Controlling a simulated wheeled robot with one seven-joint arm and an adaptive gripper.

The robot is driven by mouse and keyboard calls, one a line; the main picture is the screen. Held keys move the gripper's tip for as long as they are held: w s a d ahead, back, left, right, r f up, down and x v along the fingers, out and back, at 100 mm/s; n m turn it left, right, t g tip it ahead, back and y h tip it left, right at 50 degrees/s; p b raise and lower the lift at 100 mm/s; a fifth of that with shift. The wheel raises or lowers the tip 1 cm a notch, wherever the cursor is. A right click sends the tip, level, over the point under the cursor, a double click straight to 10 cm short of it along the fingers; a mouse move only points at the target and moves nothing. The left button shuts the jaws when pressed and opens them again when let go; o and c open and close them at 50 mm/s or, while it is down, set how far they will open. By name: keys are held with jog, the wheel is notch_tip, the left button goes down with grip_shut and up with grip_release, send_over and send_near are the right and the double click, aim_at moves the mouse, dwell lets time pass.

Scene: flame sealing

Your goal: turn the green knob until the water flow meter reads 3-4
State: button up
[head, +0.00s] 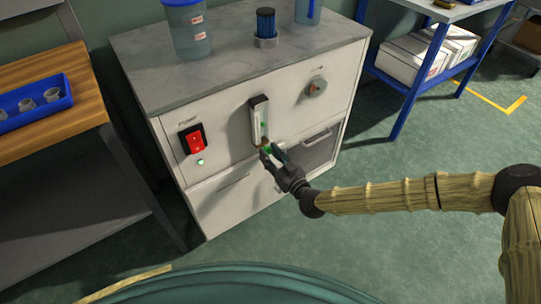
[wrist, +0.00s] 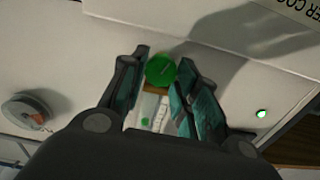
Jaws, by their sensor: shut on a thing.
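The green knob (head: 267,149) sits at the foot of the water flow meter on the white cabinet's front. It shows as a round green disc in the wrist view (wrist: 160,69). My gripper (head: 271,152) is at the knob, its two dark fingers on either side of it and shut on it; the fingers also show in the wrist view (wrist: 161,61). The flow meter (head: 259,114) is a narrow upright tube with a light scale, partly seen between my fingers in the wrist view (wrist: 148,109). A green spot shows in it; the reading is too small to tell.
A red pump switch (head: 193,139) with a lit green lamp (head: 200,162) is left of the meter. A round grey dial (head: 317,86) is to its right. A bucket (head: 188,30) and a blue filter (head: 266,24) stand on the cabinet top (head: 228,48).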

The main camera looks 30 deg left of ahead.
jog(key=m+b, duration=0.3)
jog(key=m, duration=0.1)
jog(key=shift+w+f+m, duration=0.1)
jog(key=shift+f+m, duration=0.05)
jog(key=shift+m, duration=0.15)
jog(key=shift+d+m+b, duration=0.1)
jog(key=shift+m+b, duration=0.9)
jog(key=shift+m, duration=1.2)
jog(key=shift+w, duration=0.1)
jog(key=o, duration=1)
jog(key=v, duration=1.2)
